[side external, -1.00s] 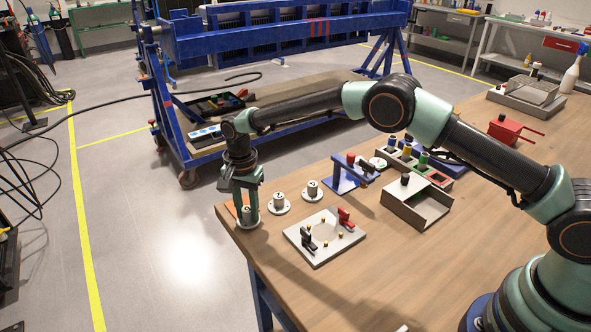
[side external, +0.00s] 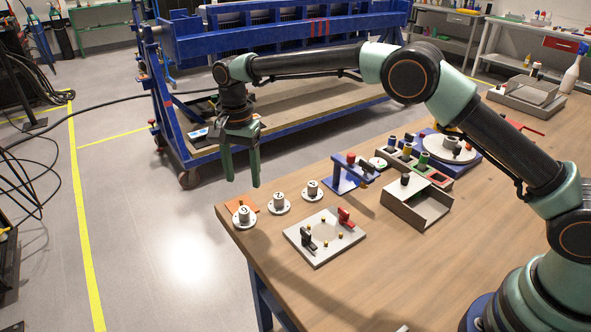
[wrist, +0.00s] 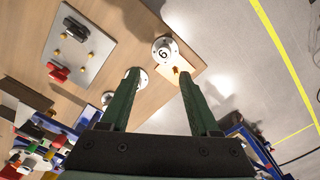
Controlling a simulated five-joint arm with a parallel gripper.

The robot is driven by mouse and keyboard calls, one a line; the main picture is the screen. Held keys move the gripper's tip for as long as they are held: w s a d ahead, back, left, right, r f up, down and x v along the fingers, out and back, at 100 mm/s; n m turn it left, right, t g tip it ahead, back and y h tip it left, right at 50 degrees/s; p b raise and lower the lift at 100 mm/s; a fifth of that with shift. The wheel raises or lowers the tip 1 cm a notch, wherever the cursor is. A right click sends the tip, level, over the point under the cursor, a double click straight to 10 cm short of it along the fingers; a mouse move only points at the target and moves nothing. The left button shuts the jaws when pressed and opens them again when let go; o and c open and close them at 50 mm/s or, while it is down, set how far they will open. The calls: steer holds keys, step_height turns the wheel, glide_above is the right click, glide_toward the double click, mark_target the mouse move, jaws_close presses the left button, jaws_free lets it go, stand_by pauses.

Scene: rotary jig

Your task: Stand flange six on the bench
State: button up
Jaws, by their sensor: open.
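Flange six (side external: 243,216) is a white round-based flange with a grey hub, standing upright at the bench's near left corner. In the wrist view flange six (wrist: 163,50) shows its number on top, beyond my fingertips. Its base is at the edge of an orange pad (side external: 250,204); I cannot tell whether it overlaps the pad. My gripper (side external: 242,183) is open and empty, above and apart from the flange. In the wrist view my gripper (wrist: 158,74) has its two green fingers spread wide. The wooden bench (side external: 300,275) carries the flange.
Two similar flanges, one nearer (side external: 279,204) and one farther (side external: 313,190), stand to its right. A grey plate (side external: 323,238) with black and red clamps lies in front. A blue stand (side external: 350,172), an open grey box (side external: 417,201) and a turntable (side external: 449,149) are farther right.

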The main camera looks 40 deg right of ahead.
steer(key=s+d+r+n+t, duration=0.1)
steer(key=s+d+r+n, duration=0.1)
steer(key=s+d+r, duration=0.35)
steer(key=s+d+r+n+t, duration=0.25)
steer(key=d+r, duration=0.35)
steer(key=r, duration=0.4)
steer(key=s+d+f+n+t, duration=0.1)
steer(key=s+d+n, duration=0.2)
steer(key=s, duration=0.5)
steer(key=s+d+f+n+t, duration=0.1)
steer(key=s+d+n, duration=0.2)
steer(key=s+d, duration=0.3)
steer(key=shift+s+f, duration=0.2)
steer(key=shift+s, duration=1.05)
